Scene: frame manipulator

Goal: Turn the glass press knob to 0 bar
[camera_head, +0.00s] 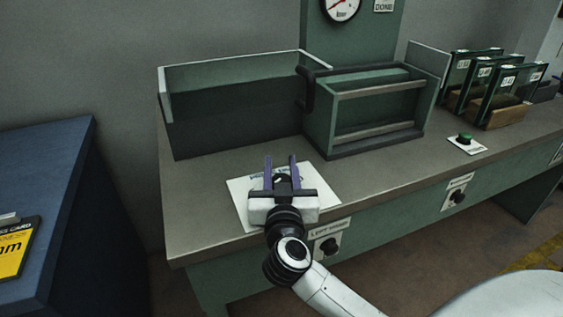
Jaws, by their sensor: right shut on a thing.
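My right gripper (280,165) reaches over the front left of the bench, its two purple fingers either side of a small dark knob (283,181) with a pale mark. It is shut on this knob, which sits on a white label plate (241,191). The gripper covers most of the plate's lettering and part of the knob, so I cannot read the knob's setting. A round white gauge (341,6) with a red needle is on the green panel at the top. It is cut off by the picture edge. My left gripper is not in view.
A green press frame (320,115) and an open tray (240,65) stand behind the gripper. Two more black knobs, one labelled left (329,246) and another (458,197), are on the bench front. A green button (465,138) and glass-filled racks (480,75) are right.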

